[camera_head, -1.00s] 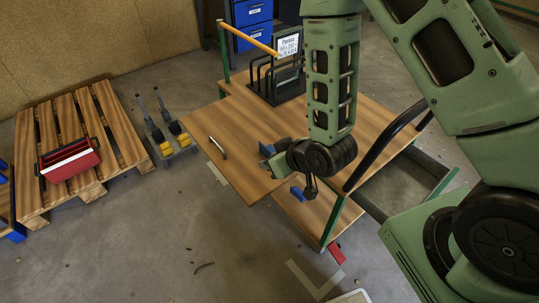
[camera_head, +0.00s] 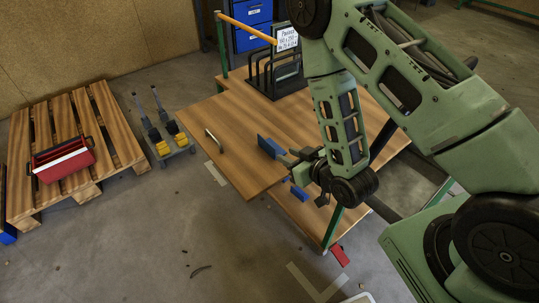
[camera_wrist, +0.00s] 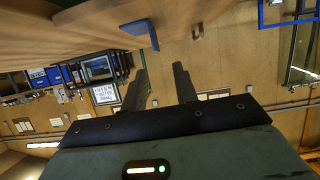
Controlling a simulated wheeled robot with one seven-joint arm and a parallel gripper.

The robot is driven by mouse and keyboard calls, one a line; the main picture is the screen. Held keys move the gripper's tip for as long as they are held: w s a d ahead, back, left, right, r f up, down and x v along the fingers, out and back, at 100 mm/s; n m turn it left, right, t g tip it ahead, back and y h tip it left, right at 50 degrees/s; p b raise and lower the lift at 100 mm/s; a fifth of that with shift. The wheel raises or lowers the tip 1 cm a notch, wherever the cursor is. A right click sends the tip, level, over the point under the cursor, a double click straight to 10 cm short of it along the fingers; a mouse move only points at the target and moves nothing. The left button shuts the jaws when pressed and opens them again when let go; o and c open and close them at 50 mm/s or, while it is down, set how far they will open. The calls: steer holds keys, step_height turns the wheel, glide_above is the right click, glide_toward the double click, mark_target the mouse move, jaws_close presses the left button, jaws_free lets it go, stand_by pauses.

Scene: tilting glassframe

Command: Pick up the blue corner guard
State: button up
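A blue piece (camera_head: 270,147), which looks like the corner guard, is at the right part of the wooden tabletop in the head view. A second blue piece (camera_head: 299,193) shows lower, near the tabletop's front edge; I cannot tell which is the guard. My gripper (camera_head: 288,158) is just right of the upper blue piece, pointing left. In the wrist view a blue-edged piece (camera_wrist: 142,33) is at the wood, beyond and left of my two fingertips (camera_wrist: 158,68). The fingers are apart with nothing between them. The contact side of the blue piece is partly hidden.
The wooden table (camera_head: 225,125) carries a black rack (camera_head: 272,75) with a sign and a small handle-like item (camera_head: 214,139). A pallet (camera_head: 110,130) with a red toolbox (camera_head: 63,160) stands left. Free floor lies in front.

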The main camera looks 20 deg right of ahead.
mark_target(268, 143)
steer(key=shift+f+b+x, duration=0.2)
steer(key=shift+b+x, duration=1.35)
steer(key=shift+b, duration=0.7)
steer(key=b+x, duration=0.1)
steer(key=x, duration=0.2)
steer(key=shift+w+a+b, duration=0.15)
steer(key=shift+w+b, duration=0.15)
steer(key=shift+w, duration=0.1)
steer(key=shift+w+d+r+x, duration=0.1)
steer(key=shift+x, duration=0.85)
steer(key=shift+w+d+r+x, duration=0.1)
steer(key=shift+x, duration=0.9)
steer(key=shift+d+r+x, duration=0.1)
steer(key=shift+x, duration=0.85)
jaws_close()
